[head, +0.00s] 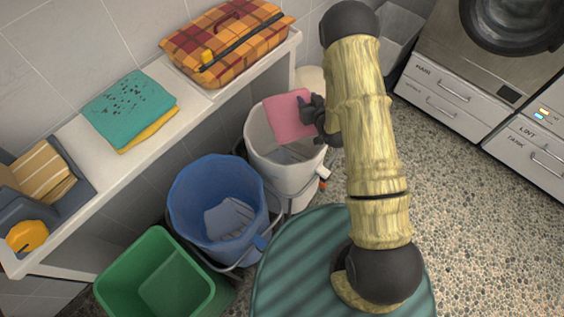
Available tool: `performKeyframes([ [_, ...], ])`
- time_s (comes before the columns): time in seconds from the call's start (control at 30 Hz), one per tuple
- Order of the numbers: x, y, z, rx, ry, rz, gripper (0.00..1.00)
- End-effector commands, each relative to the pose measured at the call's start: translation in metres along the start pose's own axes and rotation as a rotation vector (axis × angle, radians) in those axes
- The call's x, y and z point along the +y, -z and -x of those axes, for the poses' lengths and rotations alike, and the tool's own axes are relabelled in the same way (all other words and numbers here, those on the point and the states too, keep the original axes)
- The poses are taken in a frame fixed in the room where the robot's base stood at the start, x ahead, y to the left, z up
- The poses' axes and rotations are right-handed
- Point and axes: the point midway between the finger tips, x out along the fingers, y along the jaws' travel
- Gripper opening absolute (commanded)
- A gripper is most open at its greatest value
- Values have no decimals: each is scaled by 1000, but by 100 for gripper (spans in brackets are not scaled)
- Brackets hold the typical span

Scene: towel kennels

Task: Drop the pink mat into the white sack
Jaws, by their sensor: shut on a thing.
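The pink mat (288,116) is a flat, squarish piece held over the white sack (264,150). My gripper (309,108) is shut on the mat's right edge. The sack is an open, white, bucket-like container on the floor, below the shelf. The mat covers part of the sack's opening and its far rim. Inside the sack, a grey-white inner surface shows below the mat. I cannot tell how high the mat is above the rim.
A blue bucket (181,205) with a greyish cloth inside and a green bin (112,279) stand left of the sack. A shelf (84,145) above holds folded towels (128,108) and a plaid bag (228,42). Drawers (446,97) stand at right. Speckled floor between is clear.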

Motion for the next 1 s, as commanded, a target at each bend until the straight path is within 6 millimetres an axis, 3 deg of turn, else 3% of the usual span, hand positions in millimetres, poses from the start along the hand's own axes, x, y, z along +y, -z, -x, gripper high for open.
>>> performKeyframes([
  [0.4, 0, -8, -3, 0, 0, 0, 13],
  [0.43, 0, -8, -3, 0, 0, 0, 40],
  [0.53, 0, -8, -3, 0, 0, 0, 59],
  [0.57, 0, -8, -3, 0, 0, 0, 61],
  [1.0, 0, -8, 6, -2, 0, 1, 61],
])
